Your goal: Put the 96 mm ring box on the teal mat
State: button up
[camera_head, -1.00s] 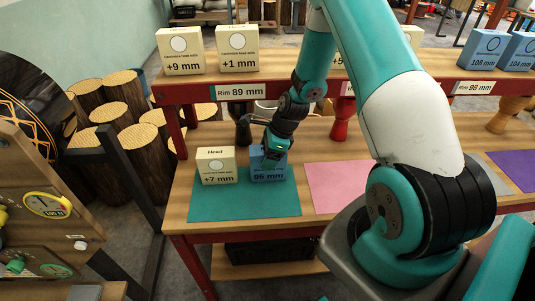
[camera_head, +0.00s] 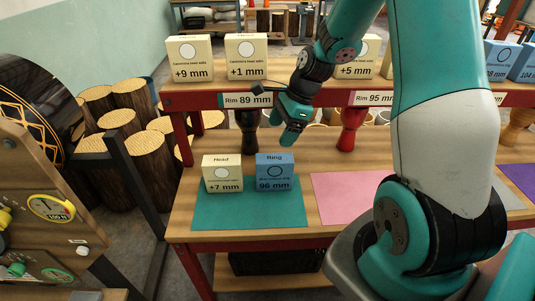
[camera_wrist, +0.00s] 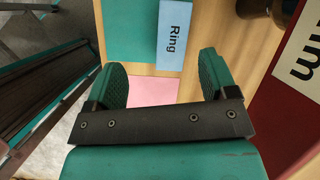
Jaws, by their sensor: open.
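The blue 96 mm ring box (camera_head: 274,172) stands upright on the teal mat (camera_head: 250,213), toward its back right. A cream +7 mm head box (camera_head: 222,173) stands just left of it on the same mat. My gripper (camera_head: 287,138) is above and behind the ring box, apart from it. In the wrist view my gripper (camera_wrist: 165,85) has its fingers spread with nothing between them. The ring box's top with the word Ring (camera_wrist: 174,35) lies beyond the fingers there, and part of the teal mat (camera_wrist: 130,28) shows beside it.
A pink mat (camera_head: 345,195) lies right of the teal mat. A shelf (camera_head: 210,98) above the table's back carries cream boxes and blue boxes. A dark goblet drum (camera_head: 249,130) and a red one (camera_head: 350,128) stand under it. The teal mat's front is clear.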

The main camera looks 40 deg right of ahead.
jog(key=s+a+r+n, duration=0.4)
jog(key=a+r+n, duration=0.4)
jog(key=a, duration=0.4)
jog(key=s+a+r+n+g, duration=0.1)
jog(key=s+a+r+n, duration=0.2)
jog(key=s+a+n, duration=0.3)
jog(key=s+a+r+n+g, duration=0.1)
jog(key=s+a+r+n, duration=0.2)
jog(key=s+n, duration=0.8)
jog(key=a+n, duration=0.2)
jog(key=n, duration=0.2)
jog(key=shift+a+r, duration=0.2)
jog(key=shift+a, duration=0.15)
jog(key=shift+w, duration=0.1)
